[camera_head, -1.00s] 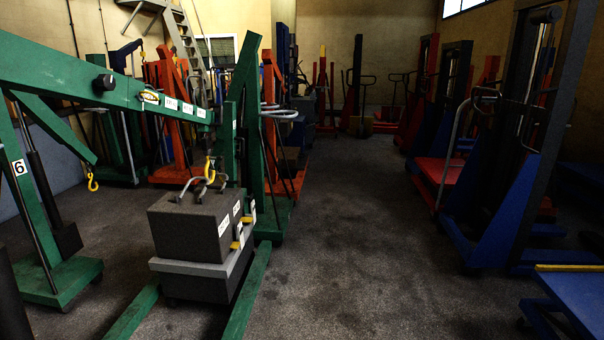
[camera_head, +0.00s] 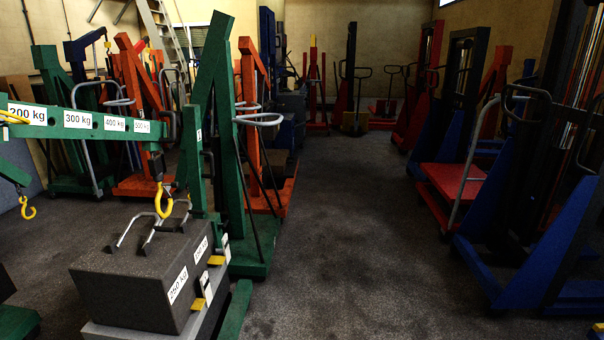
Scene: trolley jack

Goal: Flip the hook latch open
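A yellow hook (camera_head: 163,200) hangs from the end of the green crane boom (camera_head: 90,122) at the left. It is at the metal handles (camera_head: 150,232) on top of a dark grey weight block (camera_head: 135,283). I cannot tell whether the hook is around a handle or beside it. The hook's latch is too small to make out. The block bears a "250 kg" label and sits on a lighter grey base (camera_head: 130,331). Yellow clips (camera_head: 199,303) are on its right side. My gripper is not in view.
The dark floor (camera_head: 340,230) is clear through the middle. Blue and red lifting machines (camera_head: 530,240) line the right side. Orange (camera_head: 262,190) and green cranes stand at the left and back. Another yellow hook (camera_head: 27,208) hangs at the far left.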

